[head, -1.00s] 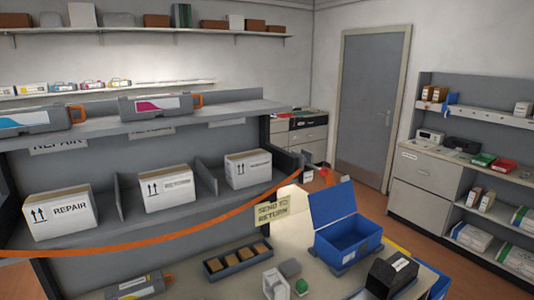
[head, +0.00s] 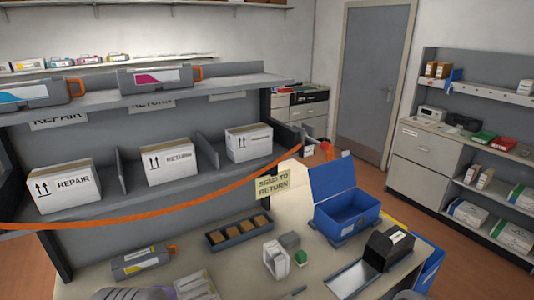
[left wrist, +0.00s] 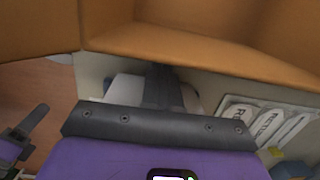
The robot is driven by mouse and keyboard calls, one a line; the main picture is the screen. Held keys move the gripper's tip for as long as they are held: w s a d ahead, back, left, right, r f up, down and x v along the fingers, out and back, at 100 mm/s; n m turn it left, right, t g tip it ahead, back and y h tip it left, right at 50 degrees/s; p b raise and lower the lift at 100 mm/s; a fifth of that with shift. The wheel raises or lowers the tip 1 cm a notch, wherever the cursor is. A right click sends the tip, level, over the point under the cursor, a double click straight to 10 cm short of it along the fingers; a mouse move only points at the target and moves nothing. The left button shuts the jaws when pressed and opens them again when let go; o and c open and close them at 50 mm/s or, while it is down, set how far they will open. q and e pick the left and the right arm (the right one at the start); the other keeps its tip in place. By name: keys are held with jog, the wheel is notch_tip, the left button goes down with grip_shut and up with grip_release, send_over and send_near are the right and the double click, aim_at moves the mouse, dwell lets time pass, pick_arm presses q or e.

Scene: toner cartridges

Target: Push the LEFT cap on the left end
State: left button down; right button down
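A grey cartridge with a yellow-marked label and an orange handle at its right end (head: 142,262) lies on the bench at the lower left in the head view. I cannot make out a separate left cap on it. A smooth grey shape at the bottom edge below it is probably part of my left arm; no fingertips show there. The left wrist view holds a purple body with a dark screwed strip and a large orange-brown surface, with no clear fingertips. My right gripper does not show.
On the bench stand a dark tray with brown pieces (head: 238,232), a white holder (head: 276,260), a small green block (head: 301,258), an open blue box (head: 346,212) and a black device (head: 390,249). An orange strap (head: 200,195) crosses before the shelf. Labelled cards (left wrist: 262,122) lie right in the left wrist view.

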pick_arm(q)
jog(key=shift+w+d+f, duration=0.15)
jog(key=shift+w+d, duration=0.6)
jog(key=shift+d, duration=0.7)
jog(key=shift+w+d+f, duration=0.15)
jog(key=shift+w+d, duration=0.6)
jog(key=shift+d, duration=0.7)
jog(key=shift+w+d+f, duration=0.15)
jog(key=shift+w+d, duration=0.6)
jog(key=shift+d, duration=0.7)
jog(key=shift+s+a, duration=0.35)
jog(key=shift+a, duration=0.35)
jog(key=shift+s+a, duration=0.35)
jog(key=shift+a, duration=0.25)
jog(key=shift+s+a, duration=0.35)
jog(key=shift+a, duration=0.25)
jog(key=shift+w+d+r+p, duration=0.1)
jog(key=shift+w+r+p, duration=0.1)
jog(key=shift+r+p, duration=1.65)
jog(key=shift+w+d+r+p, duration=0.1)
jog(key=shift+w+r+p, duration=0.1)
jog(key=shift+r+p, duration=1.65)
jog(key=shift+r+b, duration=0.45)
jog(key=shift+b, duration=0.05)
